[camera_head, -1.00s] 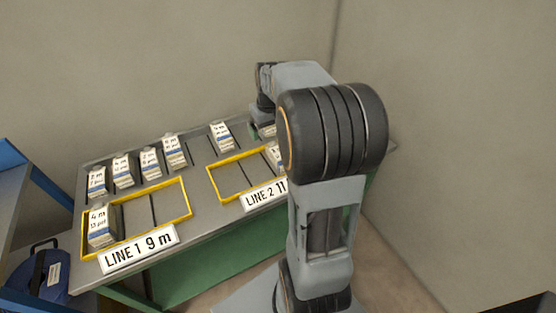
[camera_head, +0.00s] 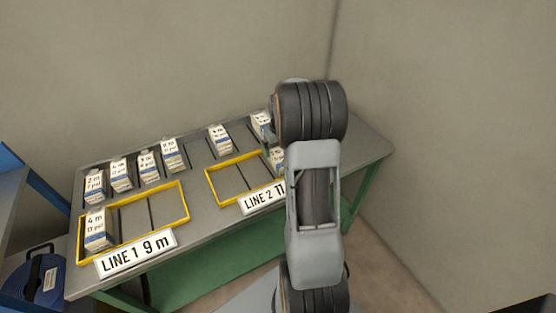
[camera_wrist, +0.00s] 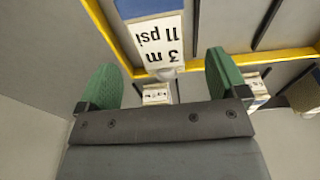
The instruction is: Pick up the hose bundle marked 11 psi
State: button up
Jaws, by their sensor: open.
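In the wrist view, a hose bundle with a white and blue label reading "3 m 11 psi" (camera_wrist: 158,40) appears upside down, inside a yellow frame (camera_wrist: 205,64). My gripper (camera_wrist: 162,82) is open, its green fingertips apart on either side below the label in the picture, with nothing held. This looks like the bundle (camera_head: 277,156) in the LINE 2 frame (camera_head: 222,164) in the head view, partly hidden by my arm.
Several labelled bundles stand along the back of the grey bench, including one (camera_head: 219,139) and another (camera_head: 262,124) beside my arm. Sign plates LINE 1 9 m (camera_head: 137,252) and LINE 2 (camera_head: 262,199) sit at the front. The bench's right end (camera_head: 365,150) is clear.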

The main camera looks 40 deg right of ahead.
aim_at(278, 155)
jog(key=shift+w+f, duration=0.2)
jog(key=shift+f, duration=2.15)
jog(key=c, duration=1.2)
